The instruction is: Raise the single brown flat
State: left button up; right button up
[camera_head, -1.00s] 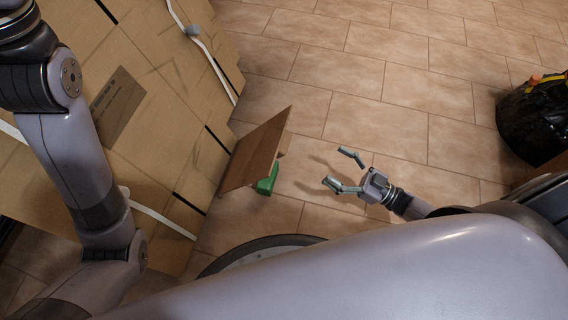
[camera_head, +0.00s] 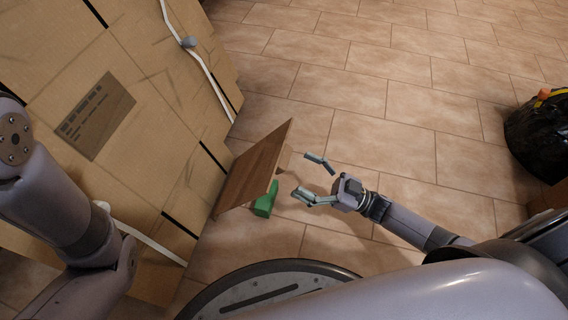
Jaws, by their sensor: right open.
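The brown flat (camera_head: 254,168) is a thin panel standing tilted beside the big cardboard, left of the middle. A green piece (camera_head: 266,200) shows at its lower right edge. My right gripper (camera_head: 313,178) is open and empty, a little to the right of the panel, with its fingers pointing left towards it. A gap shows between the fingertips and the panel. My left arm comes in at the left over the cardboard, but its gripper is out of view.
Large cardboard sheets (camera_head: 150,60) with white straps and a printed label fill the left side. A black bag-like thing (camera_head: 540,140) with yellow and orange on top stands at the right edge. Tiled floor (camera_head: 400,80) lies clear behind and right of the gripper.

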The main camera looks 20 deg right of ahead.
aim_at(283, 165)
jog(key=b+x, duration=0.1)
jog(key=x, duration=0.5)
jog(key=shift+w+a, duration=0.1)
jog(key=shift+a, duration=0.05)
jog(key=c, duration=0.8)
jog(key=shift+a, duration=0.1)
